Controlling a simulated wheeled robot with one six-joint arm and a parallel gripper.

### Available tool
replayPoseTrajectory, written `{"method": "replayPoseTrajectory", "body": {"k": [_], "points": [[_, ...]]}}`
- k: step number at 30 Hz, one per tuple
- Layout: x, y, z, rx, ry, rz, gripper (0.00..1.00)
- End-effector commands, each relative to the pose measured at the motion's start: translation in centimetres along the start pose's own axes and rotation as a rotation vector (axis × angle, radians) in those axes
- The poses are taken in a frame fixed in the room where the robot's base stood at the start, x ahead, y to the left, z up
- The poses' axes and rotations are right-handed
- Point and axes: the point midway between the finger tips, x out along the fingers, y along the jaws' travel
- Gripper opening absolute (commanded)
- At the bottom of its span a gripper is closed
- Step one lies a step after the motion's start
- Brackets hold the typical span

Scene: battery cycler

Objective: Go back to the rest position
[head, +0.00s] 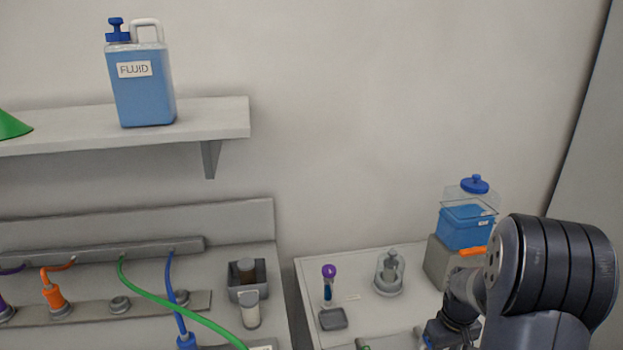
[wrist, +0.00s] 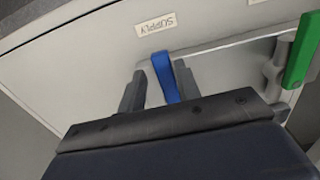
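My gripper (wrist: 160,88) shows in the wrist view with its two grey fingers spread apart. A blue handle (wrist: 163,75) stands between the fingers, with a clear gap on its left side and the right finger close to it. Whether the right finger touches it I cannot tell. The handle is by a pale panel (wrist: 90,75) with a "SUPPLY" label (wrist: 156,25). In the head view my arm is at the lower right, and its fingers cannot be made out there.
A green handle (wrist: 301,52) on a grey fitting is right of my gripper. A shelf (head: 215,118) holds a fluid jug (head: 143,90).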

Motion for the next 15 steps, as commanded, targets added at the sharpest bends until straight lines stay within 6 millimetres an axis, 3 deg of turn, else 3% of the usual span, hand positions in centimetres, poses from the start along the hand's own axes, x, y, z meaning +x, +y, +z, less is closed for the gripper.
{"method": "replayPoseTrajectory", "body": {"k": [1,5,15], "points": [[1.3,-0.1,0.0,0.0,-0.001,-0.001,0.32],[3.1,-0.1,0.0,0.0,0.0,0.0,0.32],[2.3,-1.2,-0.1,0.105,0.001,0.0,0.32]]}}
